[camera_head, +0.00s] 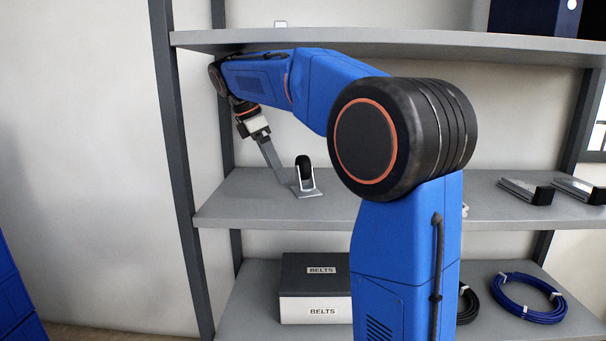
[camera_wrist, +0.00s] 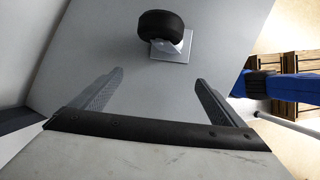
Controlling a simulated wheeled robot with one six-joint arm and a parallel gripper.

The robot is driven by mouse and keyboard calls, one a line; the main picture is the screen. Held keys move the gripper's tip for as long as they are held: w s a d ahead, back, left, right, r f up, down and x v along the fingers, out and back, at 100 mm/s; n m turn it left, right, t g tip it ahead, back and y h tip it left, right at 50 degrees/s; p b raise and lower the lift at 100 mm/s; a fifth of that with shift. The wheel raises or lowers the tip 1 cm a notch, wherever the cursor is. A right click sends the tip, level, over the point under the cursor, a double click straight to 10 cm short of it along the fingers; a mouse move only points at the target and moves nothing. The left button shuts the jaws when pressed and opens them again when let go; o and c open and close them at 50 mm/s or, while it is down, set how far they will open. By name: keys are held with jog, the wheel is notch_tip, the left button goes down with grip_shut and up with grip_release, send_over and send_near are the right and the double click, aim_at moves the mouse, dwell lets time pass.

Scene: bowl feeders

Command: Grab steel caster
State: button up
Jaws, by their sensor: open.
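The steel caster (camera_head: 305,178) stands on the middle shelf, toward its left end. It has a black wheel and a grey metal bracket with a flat plate. In the wrist view the caster (camera_wrist: 163,32) is at the top centre, wheel toward the top and plate below it. My gripper (camera_wrist: 152,84) is open, its two fingers spread apart and empty. The caster lies beyond the fingertips, roughly in line with the gap between them, and not between the fingers. In the head view my gripper (camera_head: 280,180) reaches down just left of the caster; whether it touches the shelf is unclear.
The middle shelf (camera_head: 245,200) is bare around the caster. The upper shelf (camera_head: 400,42) runs close above my arm. Dark flat parts (camera_head: 527,190) lie at the right of the middle shelf. Below are a belts box (camera_head: 315,290) and a blue cable coil (camera_head: 528,298). A dark upright (camera_head: 180,170) bounds the left.

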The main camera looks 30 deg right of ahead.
aim_at(300, 156)
jog(key=d, duration=0.2)
jog(key=s+d, duration=0.1)
jog(key=d, duration=0.2)
jog(key=s+d, duration=0.1)
jog(key=d, duration=0.2)
jog(key=shift+x, duration=2.5)
jog(key=c, duration=1.6)
jog(key=shift+o, duration=0.2)
jog(key=shift+r, duration=0.15)
